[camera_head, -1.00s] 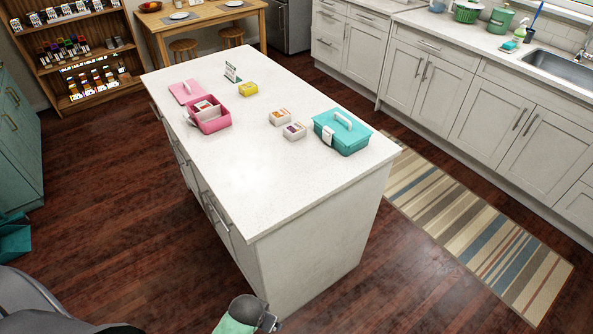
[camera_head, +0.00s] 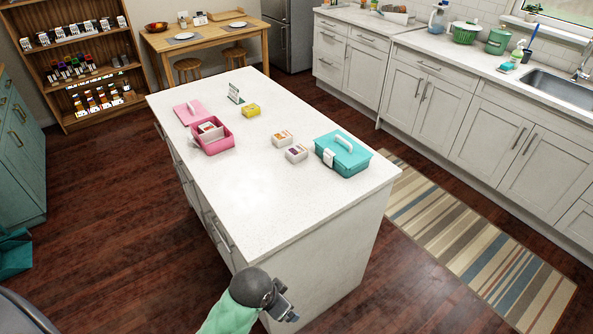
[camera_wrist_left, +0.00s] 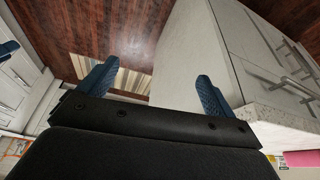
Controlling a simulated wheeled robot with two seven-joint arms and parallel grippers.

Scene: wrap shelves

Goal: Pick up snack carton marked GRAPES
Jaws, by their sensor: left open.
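Two small white cartons stand side by side on the white island top, one with an orange label (camera_head: 283,139) and one with a purple label (camera_head: 297,154). Their print is too small to read, so I cannot tell which is marked GRAPES. Another carton (camera_head: 209,131) sits inside the pink box (camera_head: 226,141). My left gripper (camera_head: 284,304) is off the island's near end, well short of the cartons. In the left wrist view its two blue fingers are apart with nothing between them (camera_wrist_left: 155,88). My right gripper is not in view.
A teal lunch box (camera_head: 343,162) with a white handle stands right of the cartons. A yellow box (camera_head: 251,110), a small sign (camera_head: 235,93) and a pink lid (camera_head: 188,113) lie farther back. The near half of the island top (camera_head: 265,210) is clear.

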